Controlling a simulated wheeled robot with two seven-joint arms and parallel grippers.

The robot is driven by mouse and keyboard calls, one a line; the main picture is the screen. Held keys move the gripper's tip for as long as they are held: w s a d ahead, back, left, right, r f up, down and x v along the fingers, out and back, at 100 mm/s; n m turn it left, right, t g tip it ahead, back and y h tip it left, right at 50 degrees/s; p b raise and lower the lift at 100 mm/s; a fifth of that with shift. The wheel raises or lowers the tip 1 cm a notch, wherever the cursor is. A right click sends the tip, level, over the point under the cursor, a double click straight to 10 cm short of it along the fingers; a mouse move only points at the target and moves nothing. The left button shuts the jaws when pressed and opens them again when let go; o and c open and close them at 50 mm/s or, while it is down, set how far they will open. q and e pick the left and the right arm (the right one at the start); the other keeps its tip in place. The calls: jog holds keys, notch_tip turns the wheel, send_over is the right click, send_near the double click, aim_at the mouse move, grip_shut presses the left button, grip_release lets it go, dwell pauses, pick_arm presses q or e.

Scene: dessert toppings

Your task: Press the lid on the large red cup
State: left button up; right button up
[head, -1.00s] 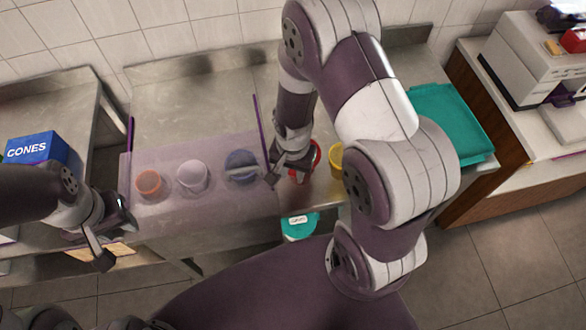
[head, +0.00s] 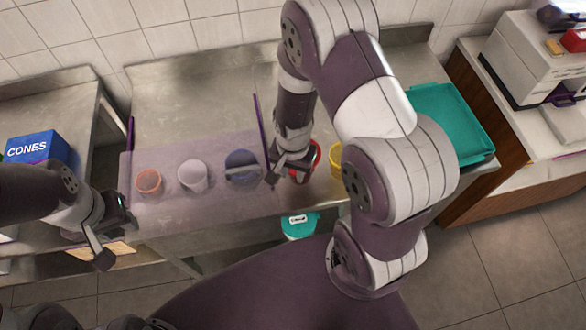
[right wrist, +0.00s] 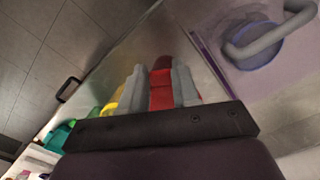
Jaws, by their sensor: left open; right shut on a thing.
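The red cup (head: 317,158) stands on the steel counter, partly hidden by my right gripper (head: 288,174). My right gripper is at the cup's left side. In the right wrist view its two fingers (right wrist: 155,88) are shut on a red thing (right wrist: 161,85), which looks like part of the red cup; I cannot tell rim from lid. No separate lid can be made out on the cup in the head view. My left gripper (head: 117,242) is open and empty, low at the left, away from the cup.
A yellow cup (head: 336,160) stands just right of the red one. Orange (head: 149,182), whitish (head: 192,177) and blue (head: 242,170) containers sit left, at a clear purple guard (head: 222,146); a grey handle crosses the blue one. A teal tray (head: 450,120) lies at right.

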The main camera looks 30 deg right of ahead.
jog(key=shift+f, duration=0.2)
dwell(0.4)
jog(key=o, duration=1.7)
jog(key=shift+c, duration=0.2)
jog(key=shift+r, duration=0.1)
notch_tip(320, 180, up, 6)
jog(key=p, duration=0.5)
jog(key=shift+p, duration=0.35)
grip_shut()
